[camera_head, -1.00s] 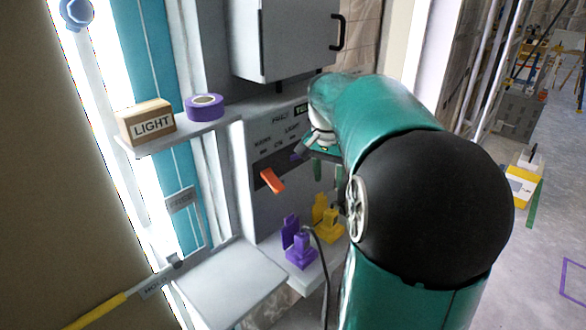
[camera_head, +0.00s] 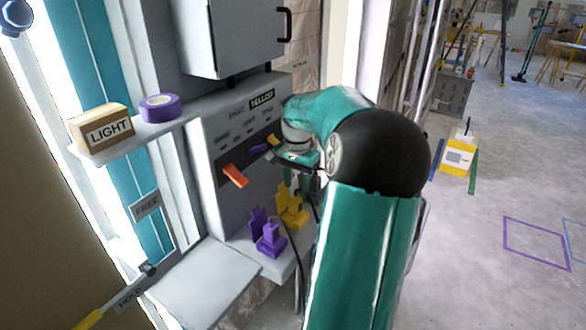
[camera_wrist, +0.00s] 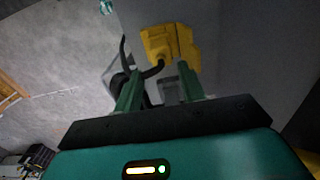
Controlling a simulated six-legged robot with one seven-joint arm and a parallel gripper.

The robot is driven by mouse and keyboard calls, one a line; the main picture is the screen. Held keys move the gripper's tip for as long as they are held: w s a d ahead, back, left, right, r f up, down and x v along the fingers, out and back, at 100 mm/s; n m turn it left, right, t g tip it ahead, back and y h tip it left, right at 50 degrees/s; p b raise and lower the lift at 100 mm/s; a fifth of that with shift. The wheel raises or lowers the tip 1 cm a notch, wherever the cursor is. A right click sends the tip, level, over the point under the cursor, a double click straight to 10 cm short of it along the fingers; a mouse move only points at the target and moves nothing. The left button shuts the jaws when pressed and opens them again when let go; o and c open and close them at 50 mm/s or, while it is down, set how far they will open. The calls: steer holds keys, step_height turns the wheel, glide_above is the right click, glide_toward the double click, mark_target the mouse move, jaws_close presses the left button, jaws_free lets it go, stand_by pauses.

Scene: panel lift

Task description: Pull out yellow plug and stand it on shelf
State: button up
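The yellow plug (camera_head: 294,214) sits against its yellow socket part on the low ledge at the foot of the grey panel, with a dark cable by it. In the wrist view the yellow plug (camera_wrist: 160,45) is just beyond my fingertips. My gripper (camera_wrist: 158,84) has its two green fingers apart, with nothing clearly held between them. In the head view my gripper (camera_head: 308,178) is above and right of the plug, partly hidden by my arm. A grey upper shelf (camera_head: 150,138) holds a box marked LIGHT and a purple tape roll.
A purple plug (camera_head: 269,242) with a black cable stands left of the yellow one. The grey panel (camera_head: 215,130) has an orange lever (camera_head: 235,176) and a YELLOW sign. A bare lower plate (camera_head: 205,280) lies at front left. A cabinet (camera_head: 235,35) overhangs above.

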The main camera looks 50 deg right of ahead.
mark_target(295, 198)
step_height(295, 198, down, 7)
steer(key=shift+w+a, duration=0.1)
steer(key=shift+a, duration=0.05)
jaws_close()
steer(key=shift+r, duration=0.1)
stand_by(0.4)
steer(key=shift+r, duration=0.1)
steer(key=shift+r, duration=1.35)
steer(key=shift+r, duration=1.45)
